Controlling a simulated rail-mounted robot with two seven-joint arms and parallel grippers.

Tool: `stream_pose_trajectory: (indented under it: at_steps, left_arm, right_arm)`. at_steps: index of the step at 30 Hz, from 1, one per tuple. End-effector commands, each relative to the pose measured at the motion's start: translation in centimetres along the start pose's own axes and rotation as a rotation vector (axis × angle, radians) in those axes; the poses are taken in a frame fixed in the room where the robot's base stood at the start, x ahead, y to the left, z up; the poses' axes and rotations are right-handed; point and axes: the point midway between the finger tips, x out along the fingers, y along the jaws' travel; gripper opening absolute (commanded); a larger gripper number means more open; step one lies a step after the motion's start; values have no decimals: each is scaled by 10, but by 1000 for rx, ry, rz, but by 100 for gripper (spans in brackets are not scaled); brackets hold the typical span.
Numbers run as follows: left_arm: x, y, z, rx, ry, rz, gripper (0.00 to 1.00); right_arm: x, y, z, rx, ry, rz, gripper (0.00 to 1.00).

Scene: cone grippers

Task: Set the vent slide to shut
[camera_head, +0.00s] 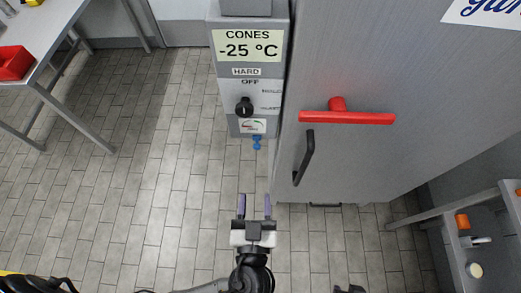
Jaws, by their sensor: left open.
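My left gripper (254,206) is open and empty, its two fingers pointing up the picture over the tiled floor, below the grey control box (228,93). A small blue fitting (257,142) hangs at the underside of the box, above the fingers and apart from them. The large grey door (440,100) carries a red bar handle (350,118) and a black upright handle (305,158). A low dark piece (325,205) shows at the door's bottom edge. I cannot tell which part is the vent slide or how it is set. My right gripper is not in view.
The box has a "CONES -25 °C" display (247,46), a black knob (244,106) and a small gauge label (252,126). A metal table (48,50) with a red bin (14,62) stands upper left. Another metal table stands lower right. The tiled floor (130,170) at left is clear.

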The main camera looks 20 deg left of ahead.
Motion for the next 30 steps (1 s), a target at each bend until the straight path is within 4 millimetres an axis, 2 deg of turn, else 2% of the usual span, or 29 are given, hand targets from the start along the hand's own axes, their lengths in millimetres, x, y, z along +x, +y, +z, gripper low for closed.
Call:
stream_pose_trajectory:
  at_steps: [12,18,24,30]
  left_arm:
    - [76,-1,-2,3,5,-3,45]
    - [105,-1,-1,4,2,-2,45]
    - [122,-1,0,4,1,-2,45]
    - [128,-1,0,2,-1,-2,45]
  right_arm:
    - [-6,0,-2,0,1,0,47]
    - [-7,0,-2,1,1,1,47]
    - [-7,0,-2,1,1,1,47]
    - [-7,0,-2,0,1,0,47]
